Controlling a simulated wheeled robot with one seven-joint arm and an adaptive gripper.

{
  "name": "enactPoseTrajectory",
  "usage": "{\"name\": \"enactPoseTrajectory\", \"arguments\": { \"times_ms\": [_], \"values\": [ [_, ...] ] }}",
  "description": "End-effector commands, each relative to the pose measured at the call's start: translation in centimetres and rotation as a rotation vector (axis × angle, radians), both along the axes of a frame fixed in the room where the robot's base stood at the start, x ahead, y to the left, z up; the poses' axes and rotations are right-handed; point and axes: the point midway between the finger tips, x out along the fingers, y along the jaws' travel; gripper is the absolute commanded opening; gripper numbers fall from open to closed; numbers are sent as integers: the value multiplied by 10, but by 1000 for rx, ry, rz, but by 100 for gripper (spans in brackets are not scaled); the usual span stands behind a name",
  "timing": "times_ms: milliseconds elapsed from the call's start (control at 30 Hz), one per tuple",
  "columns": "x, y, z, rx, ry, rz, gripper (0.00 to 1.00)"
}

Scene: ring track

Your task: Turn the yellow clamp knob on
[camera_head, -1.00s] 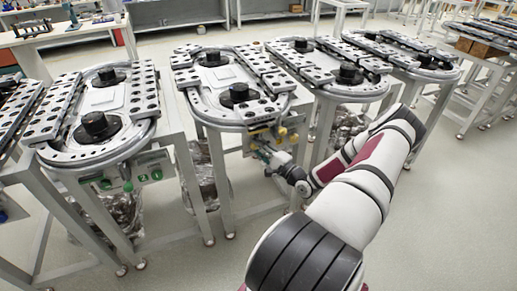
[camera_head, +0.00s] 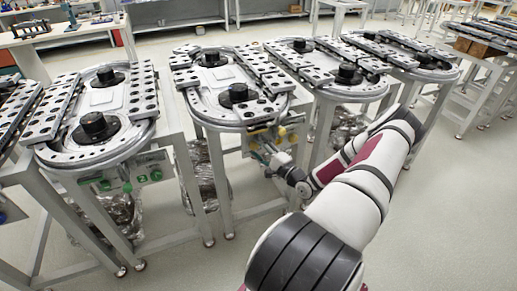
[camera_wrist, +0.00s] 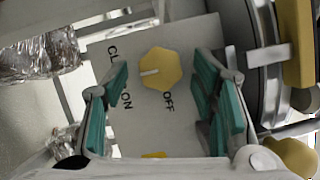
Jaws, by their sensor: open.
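The yellow clamp knob (camera_wrist: 160,69) is a six-sided knob on a pale panel (camera_wrist: 190,36) in the wrist view. Its white mark points left in the picture. The words ON and OFF are printed below it, and a partly hidden word starting with CL is at its upper left. My gripper (camera_wrist: 162,76) is open, with one teal finger on each side of the knob and a visible gap to it in the picture. In the head view my gripper (camera_head: 262,152) is at the front panel under the second ring track (camera_head: 238,118); the knob cannot be made out there.
Another yellow part (camera_wrist: 153,155) shows low on the panel. Larger yellow parts (camera_wrist: 297,42) stand close to the right finger side. Foil-wrapped material (camera_wrist: 38,57) is at the left. Neighbouring ring tracks (camera_head: 90,150) stand on both sides, with open floor in front.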

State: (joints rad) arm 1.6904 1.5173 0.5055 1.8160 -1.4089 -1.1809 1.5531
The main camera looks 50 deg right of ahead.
Motion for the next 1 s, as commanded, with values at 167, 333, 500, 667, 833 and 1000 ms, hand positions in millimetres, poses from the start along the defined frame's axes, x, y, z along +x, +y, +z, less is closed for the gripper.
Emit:
{"name": "enactPoseTrajectory", "arguments": {
  "times_ms": [167,333,500,667,833,1000],
  "values": [
    [-24,3,-2,2,3,-3,52],
    [-59,9,-6,1,2,-3,52],
    [-90,14,-9,1,2,-3,52],
    [-108,18,-10,0,1,-3,52],
    [-115,19,-11,0,1,-2,52],
    [-115,19,-11,0,1,-2,52]
  ]
}}
